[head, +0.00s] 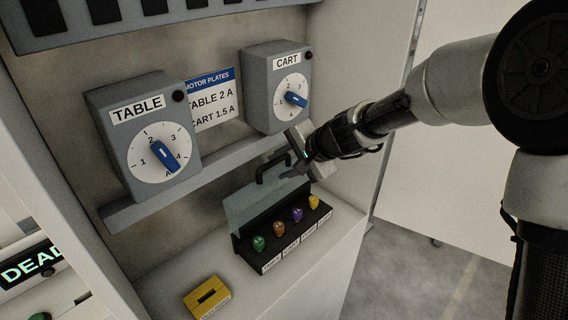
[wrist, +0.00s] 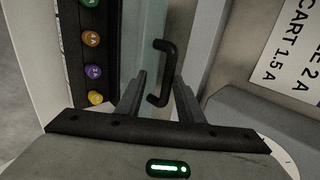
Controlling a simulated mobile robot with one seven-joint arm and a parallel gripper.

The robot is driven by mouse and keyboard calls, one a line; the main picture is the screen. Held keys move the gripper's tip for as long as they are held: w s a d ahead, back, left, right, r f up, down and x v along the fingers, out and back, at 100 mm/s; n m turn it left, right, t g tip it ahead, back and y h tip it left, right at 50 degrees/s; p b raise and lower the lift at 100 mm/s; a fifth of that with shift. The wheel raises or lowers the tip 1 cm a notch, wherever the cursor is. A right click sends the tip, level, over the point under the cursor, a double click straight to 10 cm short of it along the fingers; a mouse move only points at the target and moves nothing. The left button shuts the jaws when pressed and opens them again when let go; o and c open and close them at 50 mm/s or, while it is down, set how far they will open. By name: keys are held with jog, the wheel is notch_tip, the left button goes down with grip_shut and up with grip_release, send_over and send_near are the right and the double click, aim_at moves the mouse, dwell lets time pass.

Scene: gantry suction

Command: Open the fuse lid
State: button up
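The fuse lid (head: 262,197) is a translucent grey-green panel. It stands raised along the back of the black fuse block (head: 285,238), and the coloured fuses in front are uncovered. A black bar handle (head: 270,164) is on the lid's upper part. In the wrist view the handle (wrist: 164,72) shows ahead of and between my fingers, with the lid (wrist: 143,35) beside it. My gripper (head: 283,168) is at the handle's right end. Its two fingers (wrist: 160,88) are apart, with a gap around the handle. Whether a finger touches the handle I cannot tell.
A grey ledge with the TABLE dial box (head: 145,135) and CART dial box (head: 277,88) runs behind the lid. A yellow slotted block (head: 207,297) lies at the front left of the shelf. The cabinet's side wall is close on the right.

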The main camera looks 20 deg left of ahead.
jog(key=v, duration=1.7)
jog(key=shift+r+b, duration=0.15)
jog(key=shift+b, duration=0.2)
jog(key=shift+s+d, duration=0.1)
jog(key=shift+s, duration=0.05)
jog(key=c, duration=0.4)
jog(key=a+f+n+b, duration=0.1)
jog(key=n+b, duration=0.1)
jog(key=a+f+n+b, duration=0.1)
jog(key=a+n+b, duration=0.1)
jog(key=w+a+f+n+b, duration=0.1)
jog(key=n+b, duration=0.1)
jog(key=shift+a+f+n+b, duration=0.15)
jog(key=shift+a+n+b, duration=0.2)
jog(key=shift+n, duration=0.05)
grip_shut()
jog(key=w+a+f+n+b, duration=0.2)
jog(key=a+f+n+b, duration=0.1)
jog(key=a+n, duration=0.2)
jog(key=w+a+f+n+b, duration=0.2)
jog(key=a+f+n+b, duration=0.1)
jog(key=a+n, duration=0.3)
jog(key=shift+w+a+f+h+b, duration=0.25)
jog(key=shift+a+f+h+b, duration=0.15)
jog(key=shift+a+f, duration=0.35)
